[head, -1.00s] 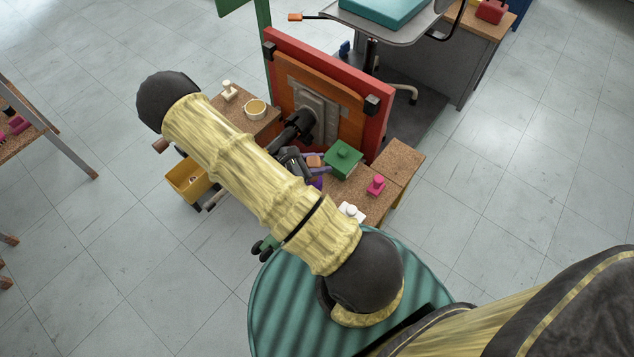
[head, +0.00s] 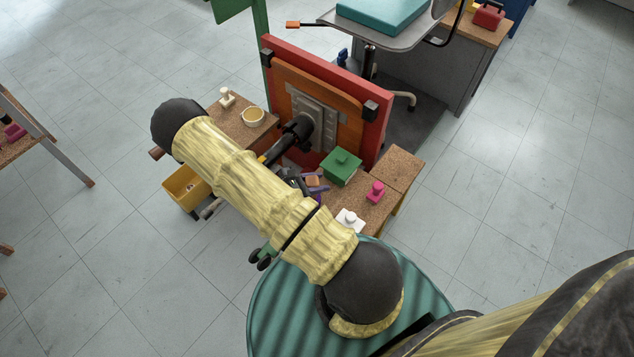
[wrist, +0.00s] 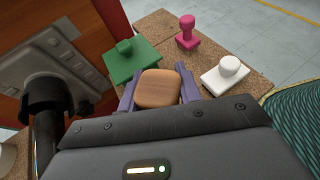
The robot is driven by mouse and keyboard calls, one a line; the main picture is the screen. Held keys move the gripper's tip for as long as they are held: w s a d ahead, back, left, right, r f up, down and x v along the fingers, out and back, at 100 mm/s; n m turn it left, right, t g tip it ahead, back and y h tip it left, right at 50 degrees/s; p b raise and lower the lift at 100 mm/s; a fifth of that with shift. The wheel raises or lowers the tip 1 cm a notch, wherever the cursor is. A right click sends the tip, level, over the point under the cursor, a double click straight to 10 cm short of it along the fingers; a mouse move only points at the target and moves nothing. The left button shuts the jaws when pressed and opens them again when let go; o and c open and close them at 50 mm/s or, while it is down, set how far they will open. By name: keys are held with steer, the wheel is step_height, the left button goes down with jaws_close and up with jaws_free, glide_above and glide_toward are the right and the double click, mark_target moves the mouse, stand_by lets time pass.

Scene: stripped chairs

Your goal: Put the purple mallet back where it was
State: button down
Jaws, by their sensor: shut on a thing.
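My gripper (wrist: 158,84) is shut on a wooden-topped piece (wrist: 158,92), held between its two purple-grey fingers in the wrist view. I take this piece to be part of the purple mallet; its lower part is hidden beneath it. In the head view my gripper (head: 314,182) is partly covered by my arm, and a small deep-purple patch (head: 318,196) shows just below the fingers. The held piece is over the cork-brown bench top, close to the green block with a knob (head: 342,167). I cannot tell whether it touches the bench.
A pink knobbed piece (head: 375,191) and a white knobbed piece (head: 349,221) stand on the bench (head: 398,165). An upright red-framed panel (head: 379,135) rises behind. Bare bench lies around the pink piece.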

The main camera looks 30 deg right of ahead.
steer(key=shift+f, duration=0.1)
steer(key=c, duration=1)
jaws_free()
steer(key=shift+o, duration=0.2)
steer(key=p+v, duration=0.1)
steer(key=v, duration=1.1)
steer(key=shift+p, duration=0.35)
